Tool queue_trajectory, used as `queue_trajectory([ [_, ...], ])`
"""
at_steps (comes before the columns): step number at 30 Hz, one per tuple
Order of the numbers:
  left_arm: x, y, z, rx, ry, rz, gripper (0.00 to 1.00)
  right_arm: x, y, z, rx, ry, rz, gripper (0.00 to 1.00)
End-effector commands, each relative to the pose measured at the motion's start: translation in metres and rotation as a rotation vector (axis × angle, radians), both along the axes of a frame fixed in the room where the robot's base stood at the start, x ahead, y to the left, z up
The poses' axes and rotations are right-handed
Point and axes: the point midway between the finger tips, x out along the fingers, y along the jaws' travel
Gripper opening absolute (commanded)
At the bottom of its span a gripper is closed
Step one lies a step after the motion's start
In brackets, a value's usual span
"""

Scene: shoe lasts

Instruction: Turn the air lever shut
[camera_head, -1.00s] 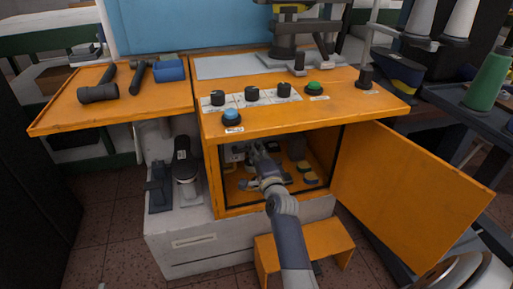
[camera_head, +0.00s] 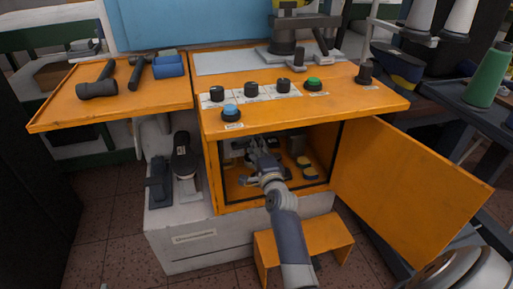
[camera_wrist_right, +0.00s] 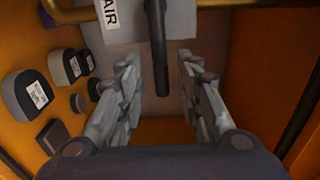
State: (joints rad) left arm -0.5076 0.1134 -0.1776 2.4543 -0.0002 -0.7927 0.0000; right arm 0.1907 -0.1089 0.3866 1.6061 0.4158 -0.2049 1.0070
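The air lever (camera_wrist_right: 158,50) is a dark bar hanging straight down in the right wrist view, below a grey block with a white "AIR" label (camera_wrist_right: 109,14). My right gripper (camera_wrist_right: 158,64) is open, with one finger on each side of the lever's lower part. Gaps show between the lever and both fingers. In the head view my right gripper (camera_head: 257,152) reaches inside the open orange cabinet (camera_head: 215,185). The lever cannot be made out there. My left gripper is not in view.
The orange cabinet door (camera_head: 400,190) stands open to the right. The worktop (camera_head: 300,113) overhangs the opening. Several dark, labelled shoe lasts or blocks (camera_wrist_right: 28,95) sit on the left in the wrist view. A brass pipe (camera_wrist_right: 75,14) runs near the lever's top. An orange step (camera_head: 320,237) stands below.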

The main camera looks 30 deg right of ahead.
Motion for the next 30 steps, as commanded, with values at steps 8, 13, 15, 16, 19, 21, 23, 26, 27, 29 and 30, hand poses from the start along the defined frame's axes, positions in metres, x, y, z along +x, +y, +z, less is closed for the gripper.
queue_trajectory([
  [8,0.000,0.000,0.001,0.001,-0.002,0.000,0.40,-0.023,0.007,-0.001,0.000,0.002,0.000,0.33],
  [13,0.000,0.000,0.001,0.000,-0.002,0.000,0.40,-0.049,0.014,-0.001,0.001,0.002,0.000,0.33],
  [15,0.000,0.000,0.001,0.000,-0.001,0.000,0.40,-0.058,0.017,-0.001,0.001,0.002,0.000,0.33],
  [16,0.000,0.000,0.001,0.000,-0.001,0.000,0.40,-0.061,0.017,-0.001,0.001,0.002,-0.001,0.33],
  [19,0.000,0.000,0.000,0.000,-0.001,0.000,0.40,-0.069,0.019,-0.001,0.000,0.001,-0.001,0.33],
  [21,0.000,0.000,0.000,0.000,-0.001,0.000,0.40,-0.071,0.020,0.000,0.000,0.000,-0.001,0.33],
  [23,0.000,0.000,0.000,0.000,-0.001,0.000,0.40,-0.072,0.021,0.000,0.001,0.000,0.000,0.33],
  [26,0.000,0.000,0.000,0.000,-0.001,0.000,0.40,-0.072,0.021,0.000,0.001,0.000,0.000,0.33],
  [27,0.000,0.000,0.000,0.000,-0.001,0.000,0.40,-0.072,0.021,0.000,0.001,0.000,0.000,0.33],
  [29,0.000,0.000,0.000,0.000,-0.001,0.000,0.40,-0.072,0.021,0.000,0.000,0.000,0.000,0.33],
  [30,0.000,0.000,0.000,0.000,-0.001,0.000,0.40,-0.072,0.021,0.000,0.001,0.000,0.000,0.33],
])
